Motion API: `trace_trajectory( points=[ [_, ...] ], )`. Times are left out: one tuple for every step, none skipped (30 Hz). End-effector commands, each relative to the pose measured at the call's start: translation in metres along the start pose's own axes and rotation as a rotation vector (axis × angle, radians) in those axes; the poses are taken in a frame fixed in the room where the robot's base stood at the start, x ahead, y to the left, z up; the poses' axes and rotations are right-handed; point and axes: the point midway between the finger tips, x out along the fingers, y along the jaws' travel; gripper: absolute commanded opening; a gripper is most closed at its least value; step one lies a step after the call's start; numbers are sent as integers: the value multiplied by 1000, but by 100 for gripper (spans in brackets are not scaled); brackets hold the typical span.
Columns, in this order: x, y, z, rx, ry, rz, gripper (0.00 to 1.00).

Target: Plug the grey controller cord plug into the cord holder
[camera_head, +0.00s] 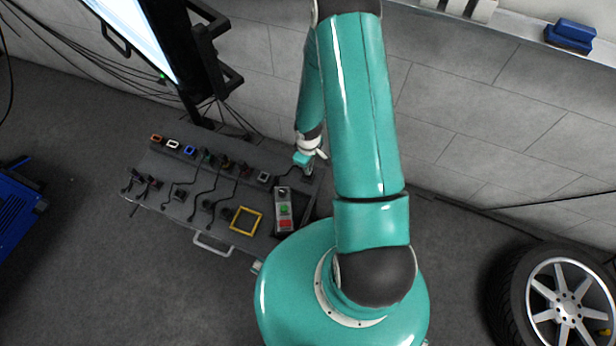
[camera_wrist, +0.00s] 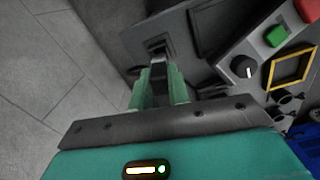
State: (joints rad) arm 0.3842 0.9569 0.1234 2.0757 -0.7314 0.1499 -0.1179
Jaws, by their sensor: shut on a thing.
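My gripper (camera_head: 309,166) is over the far right corner of the dark panel bench. In the wrist view its two green fingers (camera_wrist: 158,88) are closed around a small grey plug (camera_wrist: 157,70), mostly hidden between them. Just beyond the fingertips is a dark framed holder (camera_wrist: 158,44) on the panel. The plug is in line with it and close, but I cannot tell if it is inside. A grey controller box (camera_head: 284,209) with a black knob, green button and red button lies near my gripper; it also shows in the wrist view (camera_wrist: 262,48).
The bench (camera_head: 150,190) carries a row of coloured sockets, several black cords and a yellow frame (camera_head: 246,221). A monitor stand (camera_head: 195,60) rises at the bench's back left. A tiled wall is close behind my gripper. A wheel (camera_head: 566,305) stands at the right.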

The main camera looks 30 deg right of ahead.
Motion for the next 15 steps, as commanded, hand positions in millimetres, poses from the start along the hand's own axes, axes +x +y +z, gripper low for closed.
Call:
trace_trajectory(
  points=[
    [0, 0, 0, -66, 0, 0, 0],
    [0, 0, 0, -103, 0, 0, 0],
    [0, 0, 0, -140, 0, 0, 0],
    [0, 0, 0, -159, -1, 0, 0],
    [0, 0, 0, -171, -1, 0, 0],
    [0, 0, 0, -177, -1, 0, 0],
    [0, 0, 0, -177, -1, 0, 0],
    [0, 0, 0, -176, -1, 0, 0],
    [0, 0, 0, -175, -1, 0, 0],
    [0, 0, 0, -175, -1, 0, 0],
    [0, 0, 0, -175, -1, 0, 0],
    [0, 0, 0, -174, -1, 0, 0],
    [0, 0, 0, -174, -1, 0, 0],
    [0, 0, 0, -173, -1, 0, 0],
    [0, 0, 0, -173, -1, 0, 0]
  ],
)
